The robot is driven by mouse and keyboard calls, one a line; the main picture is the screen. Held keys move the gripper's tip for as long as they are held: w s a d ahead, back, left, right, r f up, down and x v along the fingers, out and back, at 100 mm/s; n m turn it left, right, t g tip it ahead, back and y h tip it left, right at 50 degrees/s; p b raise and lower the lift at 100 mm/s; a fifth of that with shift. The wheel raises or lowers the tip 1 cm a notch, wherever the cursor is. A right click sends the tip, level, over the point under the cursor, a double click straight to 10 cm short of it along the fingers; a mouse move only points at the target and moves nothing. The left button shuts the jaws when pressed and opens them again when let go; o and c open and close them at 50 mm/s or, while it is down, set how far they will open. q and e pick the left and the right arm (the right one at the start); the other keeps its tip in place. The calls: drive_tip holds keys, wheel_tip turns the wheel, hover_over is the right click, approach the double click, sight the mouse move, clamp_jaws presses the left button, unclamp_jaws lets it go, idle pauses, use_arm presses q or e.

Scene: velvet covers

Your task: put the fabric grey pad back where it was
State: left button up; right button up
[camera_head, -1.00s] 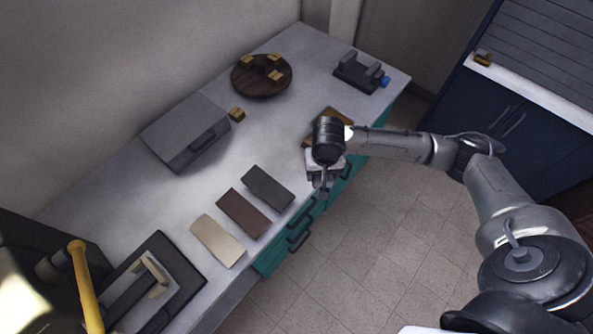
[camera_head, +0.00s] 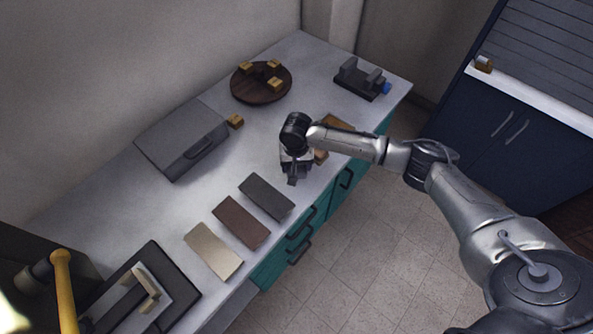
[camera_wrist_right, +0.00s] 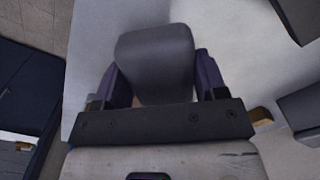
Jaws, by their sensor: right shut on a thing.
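My right gripper (camera_head: 294,174) is above the worktop, near its front edge and just beyond the dark grey swatch (camera_head: 266,196). In the right wrist view, a grey pad (camera_wrist_right: 154,58) with rounded corners sits between the two fingers of the right gripper (camera_wrist_right: 163,82), which are shut on it. In the head view the pad is mostly hidden by the gripper. A brown swatch (camera_head: 240,222) and a beige swatch (camera_head: 213,250) lie in a row with the dark grey one. My left gripper is not in view.
A grey box (camera_head: 182,138) with a handle stands by the wall, a small wooden block (camera_head: 235,121) beside it. A round dark board (camera_head: 261,84) with several blocks and a dark stand (camera_head: 361,79) are at the far end. A dark tray (camera_head: 186,280) lies at the near end.

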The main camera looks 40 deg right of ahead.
sight(297, 171)
wheel_tip(297, 171, down, 3)
drive_tip(key=shift+f+b, duration=0.2)
drive_tip(key=shift+b, duration=0.25)
drive_tip(key=shift+f, duration=0.1)
drive_tip(key=o, duration=0.9)
wheel_tip(297, 171, up, 11)
drive_tip(key=p, duration=0.2)
drive_tip(key=shift+p, duration=0.3)
drive_tip(key=shift+r, duration=0.55)
